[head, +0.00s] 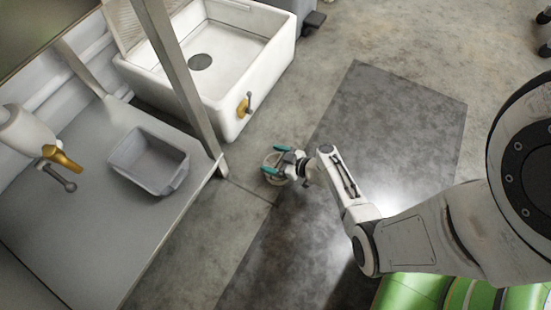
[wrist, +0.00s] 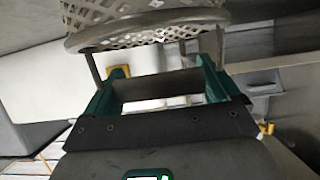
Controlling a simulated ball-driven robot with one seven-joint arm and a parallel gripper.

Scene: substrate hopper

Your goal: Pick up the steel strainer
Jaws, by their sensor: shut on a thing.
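The steel strainer (wrist: 145,32) is a round basket with a diamond-shaped mesh and a plain rim, filling the top of the wrist view. In the head view the strainer (head: 278,181) is small and partly hidden by my gripper (head: 276,160), above the floor near the bench corner. My gripper, with teal fingers, also shows in the wrist view (wrist: 158,76). Its fingers are apart and shut on the strainer, whose lower part lies across and beyond the fingertips. The exact contact is hard to see.
A grey bench (head: 95,200) with an empty grey tub (head: 150,160) stands at the left, with a metal post (head: 180,75) at its corner. A white sink (head: 225,60) with a brass tap (head: 243,107) stands behind. A dark mat (head: 390,130) covers clear floor at the right.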

